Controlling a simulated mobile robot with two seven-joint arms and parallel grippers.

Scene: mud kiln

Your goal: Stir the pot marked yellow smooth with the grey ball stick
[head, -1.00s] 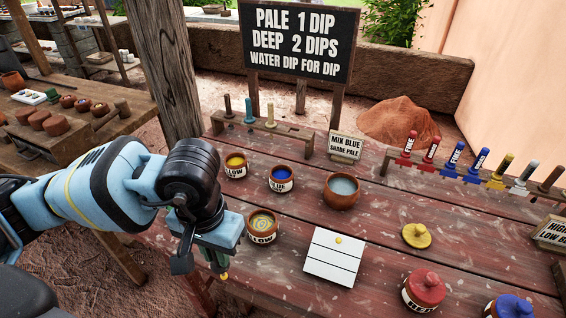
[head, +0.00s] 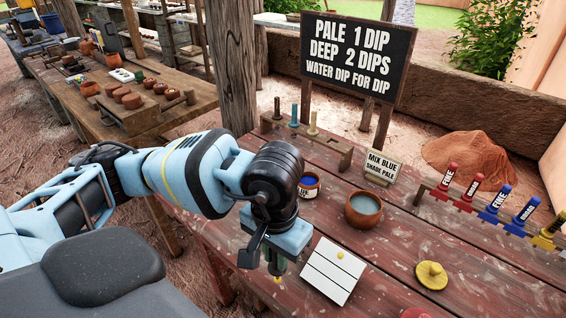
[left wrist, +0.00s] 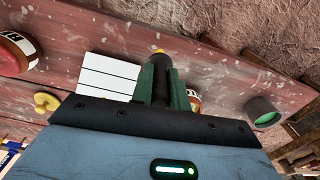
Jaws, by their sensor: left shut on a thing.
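My left gripper (head: 277,268) is shut on a dark grey stick, pointing down over the table to the left of the white card. In the left wrist view the stick (left wrist: 160,68) stands between the green fingers, with yellow at its tip. The tip's height above the table is unclear. A pot with a partly hidden label (left wrist: 195,101) shows behind the fingers there; I cannot read its mark. In the head view my arm hides the places of the yellow-marked pots. My right gripper is not in view.
A white lined card (head: 330,275) with a yellow dot, a yellow lid (head: 431,276), a blue pot (head: 309,188) and a water bowl (head: 363,210) are on the table. A stick rack (head: 335,150) and a sign (head: 357,55) stand behind.

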